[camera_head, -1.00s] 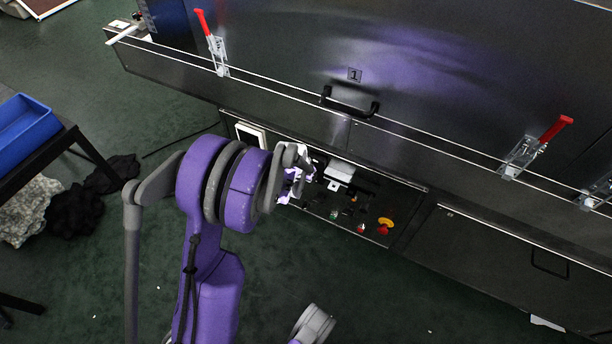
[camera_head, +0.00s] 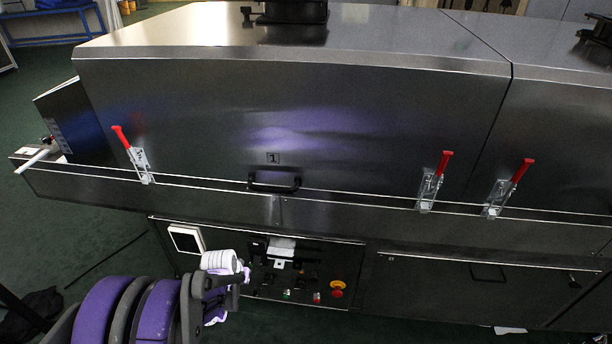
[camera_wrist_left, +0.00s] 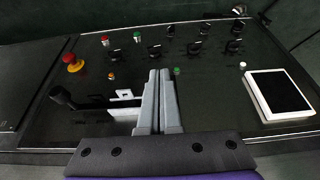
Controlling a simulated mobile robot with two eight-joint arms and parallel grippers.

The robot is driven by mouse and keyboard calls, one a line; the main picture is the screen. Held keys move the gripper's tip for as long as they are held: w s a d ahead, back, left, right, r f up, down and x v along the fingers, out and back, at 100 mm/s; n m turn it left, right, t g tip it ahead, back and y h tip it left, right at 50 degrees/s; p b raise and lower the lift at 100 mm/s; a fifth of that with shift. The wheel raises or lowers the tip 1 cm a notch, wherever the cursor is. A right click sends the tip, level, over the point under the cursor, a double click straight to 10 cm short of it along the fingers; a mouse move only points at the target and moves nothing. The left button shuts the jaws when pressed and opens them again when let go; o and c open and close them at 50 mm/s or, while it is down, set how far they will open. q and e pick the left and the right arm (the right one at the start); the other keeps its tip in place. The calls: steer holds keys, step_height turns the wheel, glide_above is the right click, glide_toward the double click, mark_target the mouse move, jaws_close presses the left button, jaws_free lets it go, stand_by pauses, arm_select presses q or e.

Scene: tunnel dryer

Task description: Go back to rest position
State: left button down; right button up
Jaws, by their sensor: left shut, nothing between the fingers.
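My left arm comes in at the lower left of the head view, with its left gripper (camera_head: 238,280) in front of the dryer's control panel (camera_head: 330,256). In the left wrist view the two grey fingers of the left gripper (camera_wrist_left: 158,100) lie together, shut with nothing between them. The panel behind them carries a red and yellow emergency stop (camera_wrist_left: 73,63), several switches and buttons, and a white-framed screen (camera_wrist_left: 278,95). The fingers appear apart from the panel, though the exact gap cannot be told. My right gripper is not in view.
The tunnel dryer (camera_head: 350,120) fills most of the head view. Red-handled clamps (camera_head: 133,155) and a black handle (camera_head: 274,184) stick out from its front. A blue-framed bench (camera_head: 50,30) stands far back left.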

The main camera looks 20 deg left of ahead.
arm_select(q)
steer(key=s+d+r, duration=0.4)
steer(key=d+r, duration=0.3)
steer(key=d, duration=0.1)
steer(key=s+d+r+m+h, duration=0.1)
steer(key=s+d+r, duration=0.2)
steer(key=s+d, duration=0.45)
steer(key=s+d+r+m, duration=0.2)
steer(key=s+d+r, duration=0.15)
steer(key=s, duration=0.65)
step_height(320, 180, up, 24)
steer(key=w+t+p, duration=0.1)
steer(key=p, duration=2)
steer(key=shift+w+d, duration=0.35)
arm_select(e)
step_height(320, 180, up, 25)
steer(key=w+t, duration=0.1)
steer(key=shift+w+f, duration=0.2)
